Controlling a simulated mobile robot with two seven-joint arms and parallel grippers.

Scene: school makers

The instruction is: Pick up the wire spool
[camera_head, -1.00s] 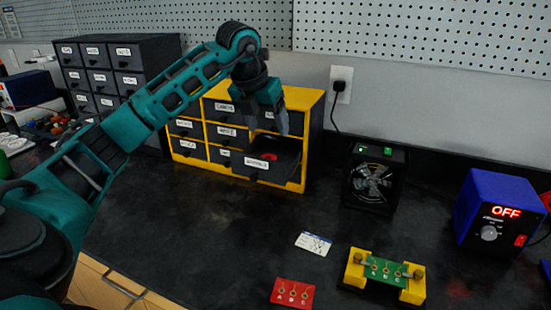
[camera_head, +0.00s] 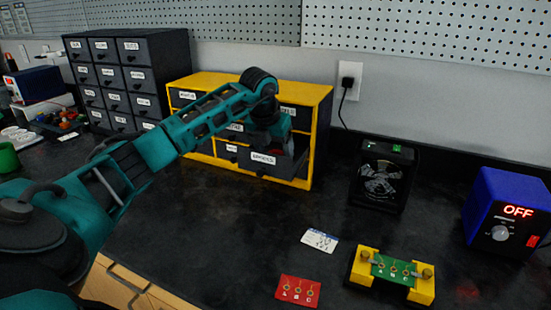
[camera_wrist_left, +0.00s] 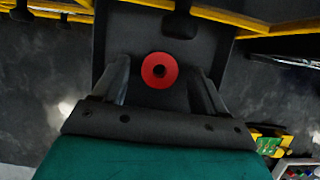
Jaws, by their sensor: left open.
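The wire spool (camera_wrist_left: 160,71) is a red disc with a dark centre hole, seen from above in the left wrist view. It lies in the pulled-out dark drawer (camera_wrist_left: 128,40) of the yellow-framed cabinet (camera_head: 322,125). My left gripper (camera_wrist_left: 162,88) is open, with one finger on each side of the spool and gaps to both. In the head view my left gripper (camera_head: 285,145) reaches down into the open drawer (camera_head: 262,160), and the spool is hidden there. My right gripper is not in view.
A black fan (camera_head: 383,177) and a blue power unit (camera_head: 508,215) stand to the right of the cabinet. A yellow fixture with a green board (camera_head: 393,270), a red board (camera_head: 298,291) and a white card (camera_head: 319,242) lie in front. The middle of the bench is clear.

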